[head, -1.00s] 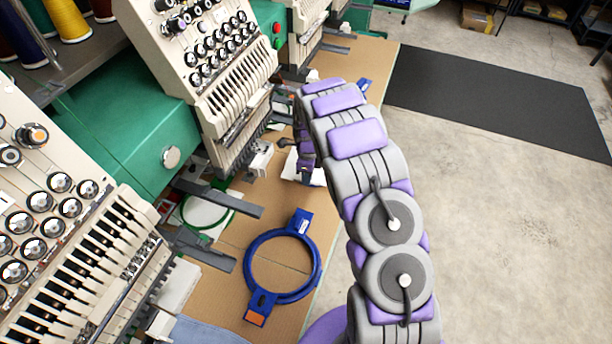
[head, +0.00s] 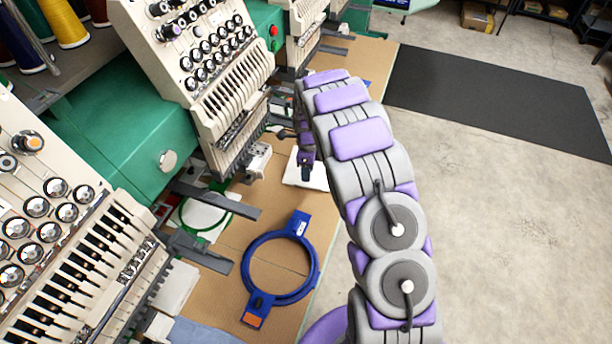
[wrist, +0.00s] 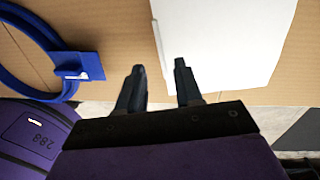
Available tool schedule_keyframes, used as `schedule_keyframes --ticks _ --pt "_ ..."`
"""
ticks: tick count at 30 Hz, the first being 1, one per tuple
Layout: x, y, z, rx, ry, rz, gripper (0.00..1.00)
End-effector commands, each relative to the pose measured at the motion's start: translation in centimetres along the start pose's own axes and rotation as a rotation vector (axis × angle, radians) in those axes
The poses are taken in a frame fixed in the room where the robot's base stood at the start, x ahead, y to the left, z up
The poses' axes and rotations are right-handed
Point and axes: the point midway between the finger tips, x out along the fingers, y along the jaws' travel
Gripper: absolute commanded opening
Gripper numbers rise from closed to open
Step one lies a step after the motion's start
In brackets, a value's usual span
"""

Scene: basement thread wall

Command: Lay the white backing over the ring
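The blue ring (head: 280,268) lies flat on the brown table in the head view, with a bracket at each end. Part of it shows at the left of the wrist view (wrist: 42,85). The white backing (wrist: 222,40) is a flat sheet on the table, and in the head view (head: 316,178) it is partly hidden behind my arm. My gripper (wrist: 160,68) has its two dark fingers apart with nothing between them. In the wrist picture the right finger overlaps the near-left part of the backing, and the left finger shows over bare table. I cannot tell the height above it.
Embroidery machine heads (head: 215,70) with grey arms line the left of the table. A green hoop (head: 205,213) holding white material sits under one. A blue cloth (head: 203,332) lies at the near end. Open floor and a black mat (head: 490,100) are to the right.

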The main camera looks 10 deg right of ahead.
Motion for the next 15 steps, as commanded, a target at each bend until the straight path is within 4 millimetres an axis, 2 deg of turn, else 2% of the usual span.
schedule_keyframes --ticks 1,9,15 --pt "-1.4 -0.1 0.1 -0.001 -0.001 -0.005 0.35" --pt "-7.5 -0.1 0.4 -0.002 0.0 -0.006 0.35" --pt "-11.1 0.1 0.4 -0.001 0.003 -0.001 0.35"
